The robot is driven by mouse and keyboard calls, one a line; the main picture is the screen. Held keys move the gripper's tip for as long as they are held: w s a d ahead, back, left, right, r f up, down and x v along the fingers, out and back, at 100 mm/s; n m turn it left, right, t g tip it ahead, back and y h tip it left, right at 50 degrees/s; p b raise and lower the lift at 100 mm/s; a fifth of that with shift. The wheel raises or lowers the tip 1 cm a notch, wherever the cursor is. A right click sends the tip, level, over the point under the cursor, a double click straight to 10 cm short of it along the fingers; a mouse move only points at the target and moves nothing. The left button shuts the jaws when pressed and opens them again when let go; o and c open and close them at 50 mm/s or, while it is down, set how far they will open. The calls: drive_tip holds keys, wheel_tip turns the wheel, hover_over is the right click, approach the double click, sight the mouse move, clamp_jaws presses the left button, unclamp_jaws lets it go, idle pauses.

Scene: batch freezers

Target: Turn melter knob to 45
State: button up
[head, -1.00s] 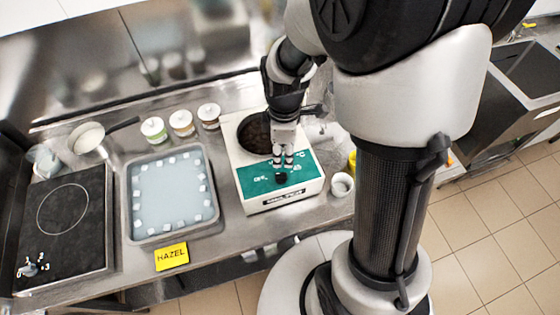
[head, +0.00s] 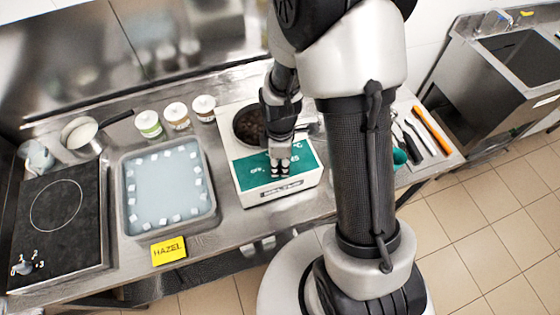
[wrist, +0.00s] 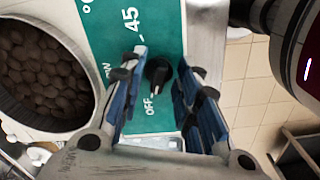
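The melter (head: 285,190) is a white box with a green front panel (head: 245,177) and a round well of brown pieces (head: 250,124). In the wrist view the black melter knob (wrist: 158,72) sits on the panel, with "45" (wrist: 131,18) up and left of it and "OFF" (wrist: 151,105) below it. Its pointer appears to face OFF. My gripper (head: 279,168) is over the panel and hides the knob in the head view. In the wrist view my gripper (wrist: 163,66) is open, with one finger on each side of the knob and gaps visible.
A tray of pale liquid with white cubes (head: 127,205) stands left of the melter, with a yellow HAZEL card (head: 169,250) in front. Several lidded jars (head: 176,115) stand behind. A hob (head: 55,225) is far left; utensils (head: 430,130) lie right.

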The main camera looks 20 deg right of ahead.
clamp_jaws()
drive_tip(key=shift+m, duration=0.3)
drive_tip(key=m+b, duration=0.1)
drive_tip(key=m, duration=0.5)
drive_tip(key=shift+a, duration=0.1)
drive_tip(key=m, duration=0.3)
drive_tip(key=shift+s+a+m, duration=0.1)
drive_tip(key=shift+m, duration=0.3)
drive_tip(key=m+b, duration=0.1)
drive_tip(key=m, duration=0.2)
drive_tip(key=shift+a+m, duration=0.1)
drive_tip(key=shift+m, duration=0.3)
drive_tip(key=m, duration=0.7)
drive_tip(key=shift+a, duration=0.15)
drive_tip(key=m, duration=0.6)
drive_tip(key=shift+a+m+b, duration=0.1)
drive_tip(key=shift+m+b, duration=0.2)
drive_tip(key=shift+b, duration=0.1)
drive_tip(key=shift+w, duration=0.2)
